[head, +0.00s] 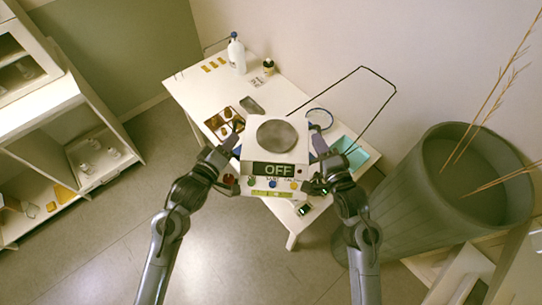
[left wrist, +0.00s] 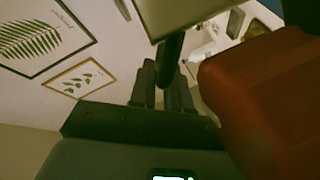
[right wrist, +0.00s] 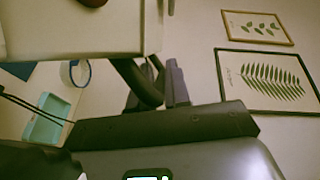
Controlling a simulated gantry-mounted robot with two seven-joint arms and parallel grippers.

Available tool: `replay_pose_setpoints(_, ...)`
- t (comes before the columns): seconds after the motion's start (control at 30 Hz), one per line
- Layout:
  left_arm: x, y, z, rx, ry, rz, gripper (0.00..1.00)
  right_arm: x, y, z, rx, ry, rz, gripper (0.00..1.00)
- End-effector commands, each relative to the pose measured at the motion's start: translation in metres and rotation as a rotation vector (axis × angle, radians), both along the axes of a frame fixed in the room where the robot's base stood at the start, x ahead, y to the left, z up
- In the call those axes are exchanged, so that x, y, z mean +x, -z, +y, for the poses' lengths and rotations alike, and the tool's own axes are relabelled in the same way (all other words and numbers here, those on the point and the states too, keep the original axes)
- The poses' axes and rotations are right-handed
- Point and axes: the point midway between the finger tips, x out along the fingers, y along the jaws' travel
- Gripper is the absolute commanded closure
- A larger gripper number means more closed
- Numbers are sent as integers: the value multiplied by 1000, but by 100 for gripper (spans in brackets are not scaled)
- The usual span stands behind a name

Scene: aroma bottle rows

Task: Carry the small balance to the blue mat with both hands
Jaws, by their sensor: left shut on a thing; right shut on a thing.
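The small balance (head: 278,160) is a pale box with a round grey pan and a display reading OFF. It looks level, held over the white table between my grippers. My left gripper (head: 231,148) is shut on the dark handle at its left side, also seen in the left wrist view (left wrist: 172,55). My right gripper (head: 321,150) is shut on the handle at its right side, also seen in the right wrist view (right wrist: 135,82). A flat blue patch (right wrist: 18,70) under the balance may be the blue mat. The balance hides most of it.
A teal tray (head: 350,151) and a blue ring (head: 320,118) lie right of the balance. A compartmented brown box (head: 224,122) lies left. A white bottle (head: 237,55) and a small dark bottle (head: 268,67) stand at the back. A large ribbed bin (head: 440,205) stands right of the table.

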Motion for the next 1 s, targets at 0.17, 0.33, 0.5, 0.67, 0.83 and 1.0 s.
replay_pose_setpoints(0.17,1,7,0,-2,0,-5,100,0,7,0,1,1,-5,100)
replay_pose_setpoints(0.33,0,6,0,-2,0,-5,100,0,6,0,1,1,-5,100)
replay_pose_setpoints(0.5,0,6,0,-2,0,-5,100,0,6,0,1,1,-5,100)
replay_pose_setpoints(0.67,1,8,0,-2,0,-5,100,1,8,0,1,0,-5,100)
replay_pose_setpoints(0.83,4,13,0,-2,-1,-6,100,4,14,0,1,0,-5,100)
replay_pose_setpoints(1.0,10,23,0,-2,-1,-6,100,10,23,0,1,1,-6,100)
